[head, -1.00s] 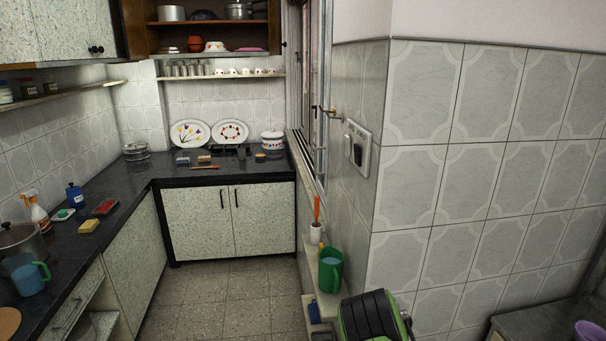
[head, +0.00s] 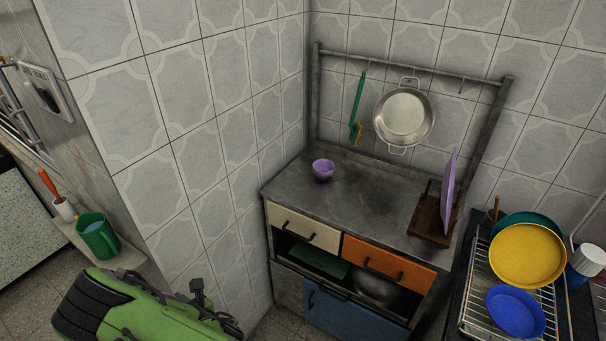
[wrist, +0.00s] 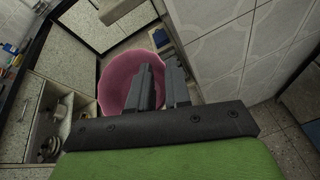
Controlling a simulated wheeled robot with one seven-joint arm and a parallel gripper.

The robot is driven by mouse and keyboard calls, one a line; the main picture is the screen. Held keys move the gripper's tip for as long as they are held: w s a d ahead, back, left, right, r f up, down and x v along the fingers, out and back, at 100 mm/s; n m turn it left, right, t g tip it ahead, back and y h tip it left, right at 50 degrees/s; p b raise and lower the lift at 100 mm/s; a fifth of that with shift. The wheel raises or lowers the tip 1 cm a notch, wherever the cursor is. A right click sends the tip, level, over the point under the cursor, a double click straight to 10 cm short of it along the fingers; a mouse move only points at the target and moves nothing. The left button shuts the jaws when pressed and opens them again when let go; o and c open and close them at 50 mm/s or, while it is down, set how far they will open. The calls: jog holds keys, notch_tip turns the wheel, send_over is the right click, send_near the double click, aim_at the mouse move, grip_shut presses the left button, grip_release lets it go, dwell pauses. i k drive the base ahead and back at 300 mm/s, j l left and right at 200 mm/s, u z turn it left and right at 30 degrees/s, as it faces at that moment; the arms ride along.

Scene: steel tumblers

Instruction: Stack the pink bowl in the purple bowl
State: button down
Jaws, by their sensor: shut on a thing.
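The purple bowl (head: 323,171) stands upright and looks empty on the grey counter (head: 350,205), near its back left corner in the head view. The pink bowl (wrist: 118,82) shows in the wrist view, with its wall between the dark fingers of my gripper (wrist: 160,70). My gripper is shut on it and holds it over the floor. In the head view, my green arm is at the bottom left, apart from the counter; the pink bowl and the fingertips do not show there.
A wooden rack (head: 432,218) with a purple board (head: 448,192) stands on the counter's right. A steel pan (head: 404,117) hangs behind. A dish rack with yellow (head: 527,256) and blue plates (head: 515,312) is at right. A tiled wall corner lies between my arm and the counter.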

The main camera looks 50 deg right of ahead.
aim_at(323, 170)
jog(key=i+l+z, duration=0.15)
jog(key=l+z, duration=0.2)
jog(key=i+l+z, duration=0.2)
jog(key=z, duration=0.2)
jog(key=i+l+z, duration=0.2)
jog(key=z, duration=0.15)
